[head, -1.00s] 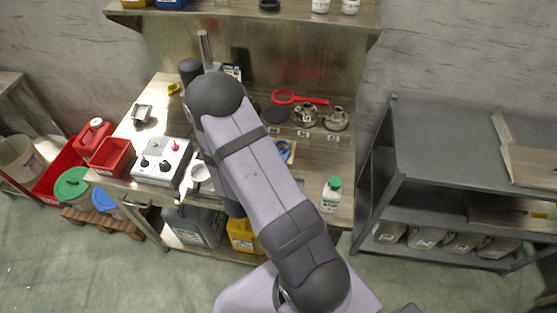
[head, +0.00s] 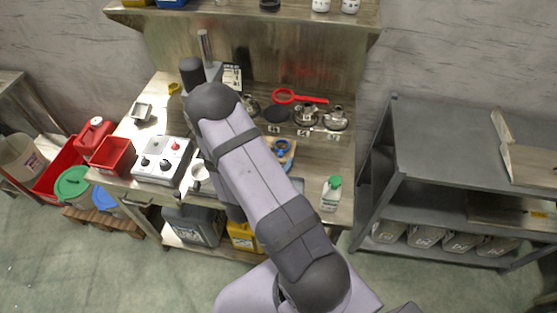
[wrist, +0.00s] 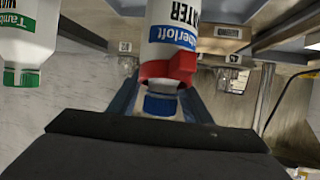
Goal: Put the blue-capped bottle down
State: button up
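The blue-capped bottle (wrist: 172,50) shows in the wrist view as a white body with a blue label, a red collar and a blue cap (wrist: 160,104) pointing down in the picture. My gripper (wrist: 163,100) has its fingers on both sides of the bottle's cap end and appears shut on it. In the head view my arm hides the gripper and this bottle, so I cannot tell whether its base touches anything. A white bottle with a green cap (wrist: 22,45) is at the left of the wrist view, apart from my gripper.
The steel workbench (head: 315,165) carries a control box (head: 161,160), a red bin (head: 113,155), a red ring-shaped tool (head: 298,98), metal fittings (head: 335,118) and a green-capped bottle (head: 331,194) at the front right. A shelf (head: 220,14) overhangs the back. A grey rack (head: 440,140) stands right.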

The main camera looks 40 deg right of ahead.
jog(key=shift+r, duration=0.1)
jog(key=b+v, duration=0.1)
jog(key=v, duration=1.1)
